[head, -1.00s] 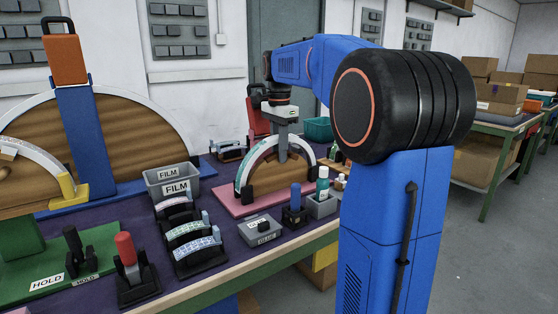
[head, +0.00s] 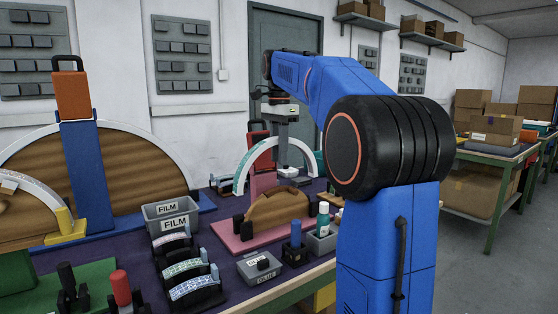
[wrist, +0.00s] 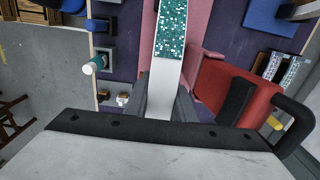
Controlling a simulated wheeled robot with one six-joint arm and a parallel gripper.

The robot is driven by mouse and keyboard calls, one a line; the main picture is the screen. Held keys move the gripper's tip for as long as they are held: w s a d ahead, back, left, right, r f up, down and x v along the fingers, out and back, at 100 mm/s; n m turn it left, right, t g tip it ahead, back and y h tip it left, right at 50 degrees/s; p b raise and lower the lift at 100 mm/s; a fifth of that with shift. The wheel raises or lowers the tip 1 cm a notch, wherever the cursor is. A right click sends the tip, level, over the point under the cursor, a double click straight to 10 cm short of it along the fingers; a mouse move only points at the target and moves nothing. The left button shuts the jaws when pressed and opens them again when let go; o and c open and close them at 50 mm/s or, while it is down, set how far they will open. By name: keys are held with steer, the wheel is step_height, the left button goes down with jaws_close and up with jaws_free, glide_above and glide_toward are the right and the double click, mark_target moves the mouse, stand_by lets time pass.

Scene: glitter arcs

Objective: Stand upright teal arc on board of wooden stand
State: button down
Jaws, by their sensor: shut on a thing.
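My gripper is shut on the arc's upper part; the head view partly hides the arc's right side. In the wrist view the teal glitter section of the arc (wrist: 171,22) runs away from my gripper (wrist: 168,92), with part of the pink board (wrist: 200,22) beside it. The gap between arc and board cannot be judged exactly.
A red clamp with a black handle (wrist: 222,88) is close to my gripper in the wrist view. A large wooden half-disc (head: 130,165) stands left.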

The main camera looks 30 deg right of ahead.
steer(key=shift+r, duration=3.2)
